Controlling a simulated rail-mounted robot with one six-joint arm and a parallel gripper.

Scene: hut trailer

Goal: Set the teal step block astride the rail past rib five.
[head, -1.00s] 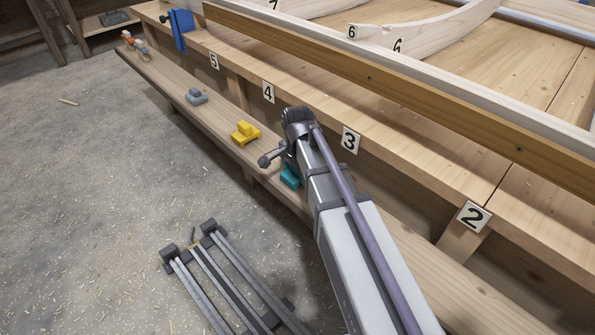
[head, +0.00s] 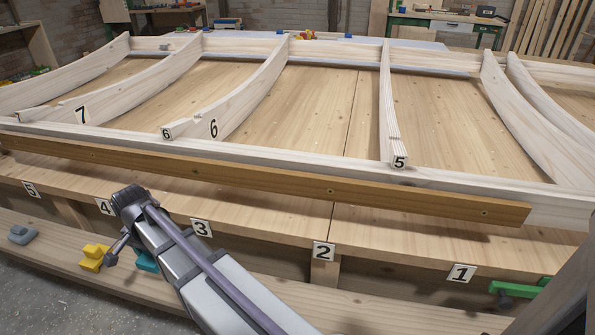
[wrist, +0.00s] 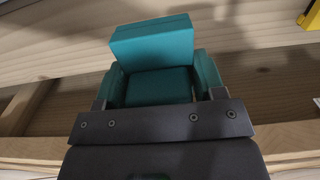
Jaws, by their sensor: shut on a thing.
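The teal step block (head: 146,262) is partly hidden behind my arm in the head view. In the wrist view the teal block (wrist: 152,42) fills the middle, with its raised step toward the top. My gripper (wrist: 160,92) is shut on it, one finger at each side. It is low over the lower plank (head: 60,244); I cannot tell whether the block still touches the plank. Rib five (head: 388,110) is a pale curved rib with a 5 tag at its near end. The long pale rail (head: 300,163) runs across the near ends of the ribs.
A yellow block (head: 94,257) and a grey block (head: 21,235) sit on the lower plank to the left. A brown strip (head: 250,183) runs along the rail's front. Bench-edge tags number 1 to 5. A green clamp (head: 515,288) is at the right.

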